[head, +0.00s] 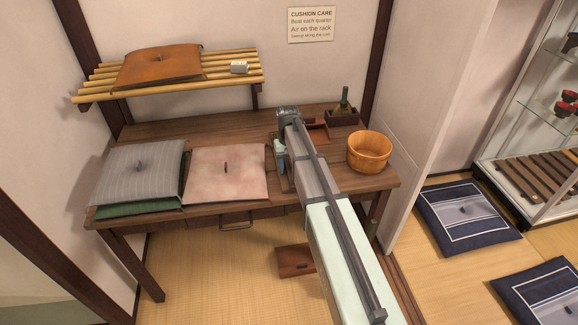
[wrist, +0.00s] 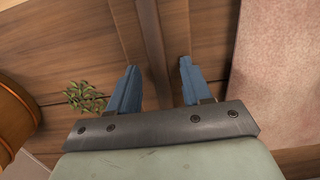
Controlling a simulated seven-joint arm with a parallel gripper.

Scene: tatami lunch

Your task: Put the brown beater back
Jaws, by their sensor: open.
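A long dark brown bar (wrist: 150,40) runs between my fingers in the wrist view. It looks like a handle lying along the wooden table, but I cannot tell for sure that it is the brown beater. My gripper (wrist: 154,88) is open, its two blue fingers one on each side of the bar with gaps. In the head view my gripper (head: 281,158) is low over the table, just right of the pink cushion (head: 226,174). My arm hides much of the table there, and no whole beater shows.
A wooden tub (head: 369,152) and a dark box (head: 342,117) stand on the table's right. A grey cushion (head: 138,170) lies at the left. The wall rack (head: 222,73) holds an orange-brown cushion (head: 158,66). A small brown tray (head: 318,133) lies behind my arm.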

